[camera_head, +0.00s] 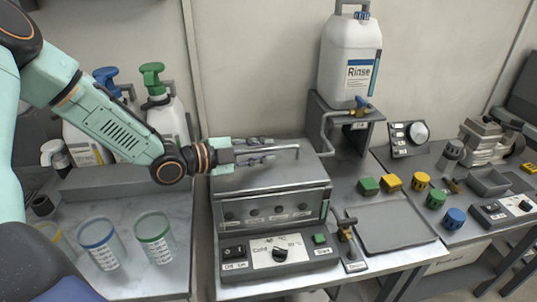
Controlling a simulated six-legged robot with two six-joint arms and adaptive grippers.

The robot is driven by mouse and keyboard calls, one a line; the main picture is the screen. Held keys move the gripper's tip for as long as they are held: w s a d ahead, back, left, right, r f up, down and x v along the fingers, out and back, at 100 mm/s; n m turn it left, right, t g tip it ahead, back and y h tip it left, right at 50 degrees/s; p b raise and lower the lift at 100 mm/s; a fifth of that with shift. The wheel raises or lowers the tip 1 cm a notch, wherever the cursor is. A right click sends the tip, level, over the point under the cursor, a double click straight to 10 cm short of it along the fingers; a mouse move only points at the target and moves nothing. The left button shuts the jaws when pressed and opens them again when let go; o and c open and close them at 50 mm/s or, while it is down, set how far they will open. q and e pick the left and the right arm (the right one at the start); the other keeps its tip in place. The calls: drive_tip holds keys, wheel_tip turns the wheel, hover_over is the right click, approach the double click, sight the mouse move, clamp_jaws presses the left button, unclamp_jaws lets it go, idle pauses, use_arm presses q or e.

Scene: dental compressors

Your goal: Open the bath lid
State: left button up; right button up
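The bath (265,215) is a grey metal box in the middle of the view, with a control panel on its lower front. Its lid (300,178) lies flat on top and looks closed. A thin lid handle (287,149) rises from the lid, its right end bent downward. My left gripper (265,151) reaches in from the left just above the lid, with its fingers on either side of the handle. I cannot tell whether the fingers press on the handle; its left part is hidden by the gripper. My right gripper is not in view.
A white Rinse jug (345,75) stands on a stand behind right of the bath, with a tap and bent pipe (326,130). Coloured caps (391,181) and a grey tray (397,226) lie at right.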

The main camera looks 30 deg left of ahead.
use_arm(q)
drive_tip(key=shift+b+x, duration=0.3)
drive_tip(key=shift+x, duration=0.8)
drive_tip(key=shift+s+a, duration=0.1)
drive_tip(key=shift+c, duration=0.2)
clamp_jaws()
